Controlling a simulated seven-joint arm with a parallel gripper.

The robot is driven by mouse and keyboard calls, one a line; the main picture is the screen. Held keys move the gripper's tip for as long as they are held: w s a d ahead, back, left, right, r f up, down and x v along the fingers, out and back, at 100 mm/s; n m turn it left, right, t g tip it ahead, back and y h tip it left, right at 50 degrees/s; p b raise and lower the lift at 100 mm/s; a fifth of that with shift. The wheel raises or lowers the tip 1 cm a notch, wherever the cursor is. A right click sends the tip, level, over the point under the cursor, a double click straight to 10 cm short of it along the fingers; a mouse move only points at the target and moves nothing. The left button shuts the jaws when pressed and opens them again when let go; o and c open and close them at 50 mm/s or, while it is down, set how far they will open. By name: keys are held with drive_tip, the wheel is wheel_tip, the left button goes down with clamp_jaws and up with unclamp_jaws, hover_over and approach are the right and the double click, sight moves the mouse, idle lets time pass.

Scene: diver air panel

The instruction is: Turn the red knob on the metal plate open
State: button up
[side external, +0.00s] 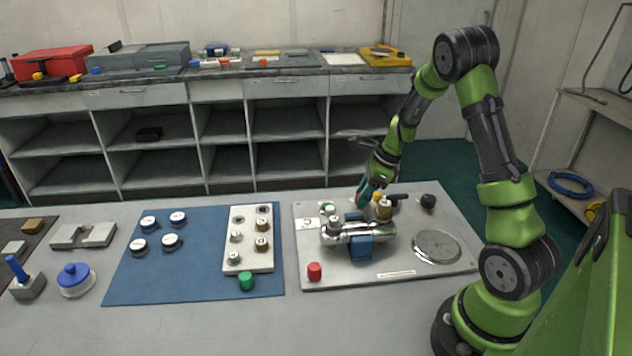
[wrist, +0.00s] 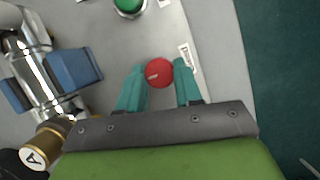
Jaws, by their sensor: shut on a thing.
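The red knob (wrist: 159,72) is round, with a short pale mark toward its left side in the wrist view. It sits on the metal plate (side external: 455,218) near the far edge, beside a small white label (wrist: 188,58). My gripper (wrist: 160,78) has its two teal fingers on either side of the knob, shut on it. In the side external view my gripper (side external: 366,190) reaches down at the plate's far edge, and its fingers mostly hide the knob. Which way the mark counts as open cannot be told.
A silver valve body (side external: 345,232) with a blue block (side external: 361,247) and a brass-coloured fitting (side external: 384,208) stands close to my gripper. A green knob (wrist: 130,4) is nearby. Another red knob (side external: 314,271) is at the plate's front left. A blue mat (side external: 200,280) lies left.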

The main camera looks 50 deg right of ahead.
drive_tip(key=shift+n, duration=0.3)
drive_tip(key=n+g, duration=0.1)
drive_tip(key=n, duration=0.1)
drive_tip(key=shift+w+d+n+y, duration=0.1)
drive_tip(key=shift+n+y, duration=0.3)
drive_tip(key=n+g+y, duration=0.1)
drive_tip(key=n, duration=0.3)
drive_tip(key=shift+w, duration=0.1)
drive_tip(key=n+g, duration=0.2)
drive_tip(key=n, duration=0.3)
drive_tip(key=shift+w+r, duration=0.1)
drive_tip(key=shift+w, duration=0.05)
drive_tip(key=shift+w+n+g, duration=0.1)
drive_tip(key=shift+n+g, duration=0.7)
drive_tip(key=shift+n, duration=0.9)
drive_tip(key=o, duration=1)
drive_tip(key=shift+o, duration=0.2)
